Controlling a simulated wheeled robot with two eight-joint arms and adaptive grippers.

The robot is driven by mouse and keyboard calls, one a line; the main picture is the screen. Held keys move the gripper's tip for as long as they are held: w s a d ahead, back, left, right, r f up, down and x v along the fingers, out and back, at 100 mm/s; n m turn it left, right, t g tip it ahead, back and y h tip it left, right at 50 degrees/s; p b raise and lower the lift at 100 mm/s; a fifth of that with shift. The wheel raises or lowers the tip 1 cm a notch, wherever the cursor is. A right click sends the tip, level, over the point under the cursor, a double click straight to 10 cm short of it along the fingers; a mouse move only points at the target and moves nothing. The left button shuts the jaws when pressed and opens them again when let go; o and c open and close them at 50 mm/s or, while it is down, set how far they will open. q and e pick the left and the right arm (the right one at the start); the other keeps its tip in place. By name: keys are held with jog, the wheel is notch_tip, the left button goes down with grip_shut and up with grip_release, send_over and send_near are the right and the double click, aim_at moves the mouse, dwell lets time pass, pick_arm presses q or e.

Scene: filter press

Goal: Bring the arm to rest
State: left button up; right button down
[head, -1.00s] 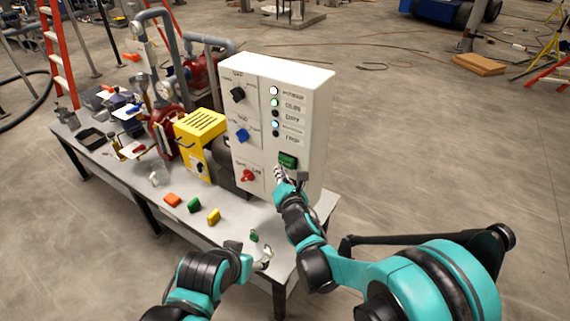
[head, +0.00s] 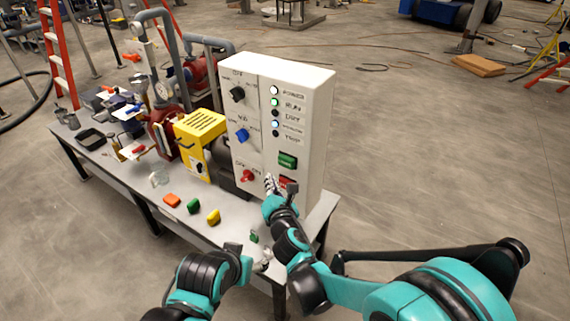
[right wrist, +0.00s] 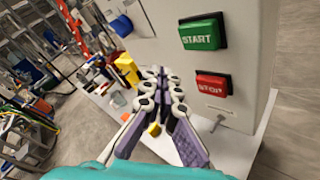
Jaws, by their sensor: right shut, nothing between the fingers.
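My right gripper (head: 270,183) is shut and empty, in front of the lower part of the white control box. It also shows in the right wrist view (right wrist: 163,75), its fingertips together left of the red STOP button (right wrist: 213,84). The green START button (right wrist: 202,34) is above that, and it shows clear of the gripper in the head view (head: 287,160).
The white control box (head: 315,120) stands on the grey table (head: 190,228). Orange (head: 172,200), green (head: 193,206) and yellow (head: 213,216) blocks lie on the table. A yellow machine (head: 200,130) stands left of the box.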

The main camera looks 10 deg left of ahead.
dwell(0.5)
jog(key=s+d+m+g+h+b, duration=0.1)
jog(key=s+d+m+h+b, duration=0.15)
jog(key=d+m, duration=0.8)
jog(key=s+d+m+g+h+b, duration=0.15)
jog(key=d+m+h, duration=0.4)
jog(key=d, duration=0.85)
jog(key=s+d+f+m+g, duration=0.1)
jog(key=s+d+f+m, duration=0.2)
jog(key=s+m, duration=0.3)
jog(key=s+d+f+m+g+b, duration=0.1)
jog(key=s+d+f+m+g, duration=0.1)
jog(key=s, duration=0.5)
jog(key=s+d+f+m+g+y, duration=0.1)
jog(key=s+d+f+m, duration=0.3)
jog(key=m, duration=0.5)
jog(key=shift+s+d+f+m+g+b, duration=0.15)
jog(key=shift+s+d+m+g+b, duration=0.2)
jog(key=shift+s+d+g, duration=0.7)
jog(key=shift+s+a+t, duration=0.15)
jog(key=shift+s+t, duration=0.05)
jog(key=shift+t, duration=0.2)
